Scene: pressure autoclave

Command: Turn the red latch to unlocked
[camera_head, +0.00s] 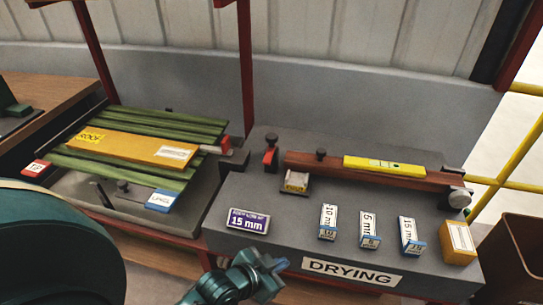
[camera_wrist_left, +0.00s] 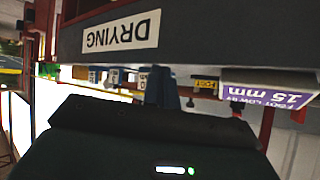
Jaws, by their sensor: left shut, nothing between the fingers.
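Two small red parts could be the red latch, and I cannot tell which one is meant. One red piece with a dark top (camera_head: 270,157) stands at the back left of the grey DRYING bench. The other red piece (camera_head: 226,145) sits at the right end of the slatted rack. My left gripper (camera_head: 272,272) is shut and empty, low in front of the bench's front face, well apart from both. Its blue fingers (camera_wrist_left: 163,88) also show in the left wrist view, below the DRYING sign. No latch can be made out in that view. My right gripper is not in view.
The DRYING bench (camera_head: 265,190) carries a purple 15 mm display (camera_head: 248,220), several small labelled blocks, a yellow block (camera_head: 458,241) and a brown beam with a yellow level (camera_head: 384,166). A rack of green slats (camera_head: 150,123) stands left. Red posts rise behind.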

